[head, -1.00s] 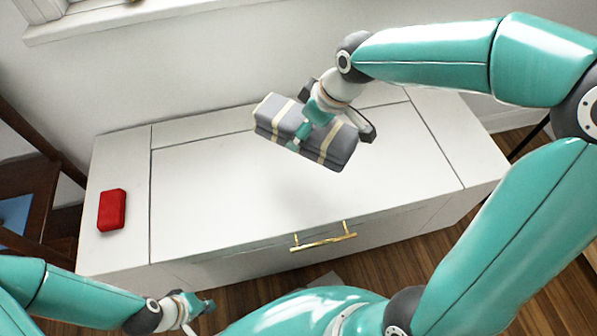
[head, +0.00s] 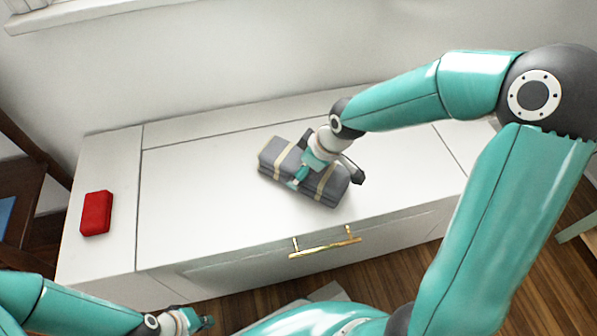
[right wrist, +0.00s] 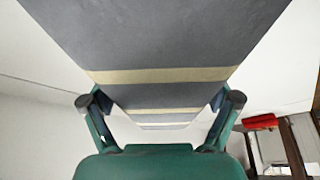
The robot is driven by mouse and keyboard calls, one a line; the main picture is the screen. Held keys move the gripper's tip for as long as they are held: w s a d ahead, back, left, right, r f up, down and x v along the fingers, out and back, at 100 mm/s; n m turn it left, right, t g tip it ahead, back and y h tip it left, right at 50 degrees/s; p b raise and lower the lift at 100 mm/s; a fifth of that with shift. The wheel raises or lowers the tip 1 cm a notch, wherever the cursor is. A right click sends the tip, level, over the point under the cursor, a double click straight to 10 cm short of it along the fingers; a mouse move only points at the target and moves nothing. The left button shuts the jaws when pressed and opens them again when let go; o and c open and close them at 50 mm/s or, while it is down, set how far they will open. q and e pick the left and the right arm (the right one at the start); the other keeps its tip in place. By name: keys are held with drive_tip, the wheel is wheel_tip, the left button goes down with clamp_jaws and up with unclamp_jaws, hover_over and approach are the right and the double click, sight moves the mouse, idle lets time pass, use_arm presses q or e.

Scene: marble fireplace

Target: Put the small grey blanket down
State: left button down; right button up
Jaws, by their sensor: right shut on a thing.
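The small grey blanket (head: 332,186), folded with cream stripes, is at the top of the white cabinet (head: 205,210), right of its middle. It lies at or very close to the surface; I cannot tell whether it touches. My right gripper (head: 304,176) is shut on the blanket from above, its fingers across the middle. In the right wrist view the blanket (right wrist: 160,45) fills the space between the two fingers (right wrist: 160,110). My left gripper (head: 200,321) is low at the bottom edge, in front of the cabinet and away from the blanket; its jaws are not clear.
A red box (head: 96,213) lies on the cabinet's left end. A gold handle (head: 325,243) is on the cabinet front. The top between the box and the blanket is clear. A dark wooden chair (head: 30,180) stands at the left, and the wall is behind.

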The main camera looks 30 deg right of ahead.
drive_tip(key=o, duration=1.2)
drive_tip(key=shift+c, duration=0.2)
drive_tip(key=shift+r, duration=0.3)
drive_tip(key=p+v, duration=0.4)
drive_tip(key=v, duration=0.7)
drive_tip(key=shift+s+d+r+p, duration=0.1)
drive_tip(key=shift+s+r+p, duration=0.15)
drive_tip(key=shift+p, duration=0.15)
